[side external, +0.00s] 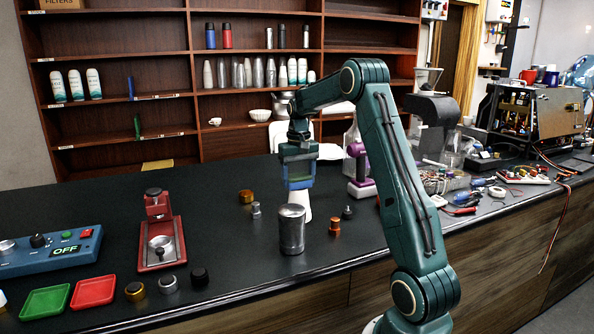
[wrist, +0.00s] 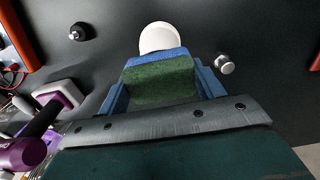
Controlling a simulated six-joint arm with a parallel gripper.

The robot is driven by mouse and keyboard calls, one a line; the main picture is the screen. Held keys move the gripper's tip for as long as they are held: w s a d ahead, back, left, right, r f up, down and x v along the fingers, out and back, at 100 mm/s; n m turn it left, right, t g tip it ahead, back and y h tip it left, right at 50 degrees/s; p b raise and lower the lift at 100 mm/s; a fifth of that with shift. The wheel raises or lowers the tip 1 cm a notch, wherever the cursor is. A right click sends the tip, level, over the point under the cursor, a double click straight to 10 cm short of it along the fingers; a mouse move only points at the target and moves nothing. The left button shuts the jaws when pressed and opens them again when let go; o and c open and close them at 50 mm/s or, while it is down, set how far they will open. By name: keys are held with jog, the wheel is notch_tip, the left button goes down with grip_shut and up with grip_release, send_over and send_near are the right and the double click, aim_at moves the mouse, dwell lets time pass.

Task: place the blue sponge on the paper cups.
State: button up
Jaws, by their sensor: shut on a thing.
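The sponge (wrist: 160,82) has a green face and a blue layer along its far edge. My gripper (wrist: 163,78) is shut on it, with one blue finger on each side. In the side external view, my gripper (side external: 299,176) points down, with the sponge between its fingers and partly hidden by them. The white paper cups (side external: 300,205) stand on the counter directly below, partly behind a metal canister. In the wrist view, the white round end of the paper cups (wrist: 158,37) shows just beyond the blue edge. I cannot tell whether sponge and cups touch.
The metal canister (side external: 292,230) stands close in front of the cups. A small silver knob (side external: 256,210) and a copper piece (side external: 334,227) flank them. A purple-and-white device (side external: 361,172) stands to the right.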

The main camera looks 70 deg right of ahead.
aim_at(298, 176)
jog(key=shift+f, duration=0.15)
jog(key=o, duration=0.9)
jog(key=shift+o, duration=0.2)
notch_tip(298, 176, up, 12)
jog(key=shift+r, duration=0.2)
dwell(0.6)
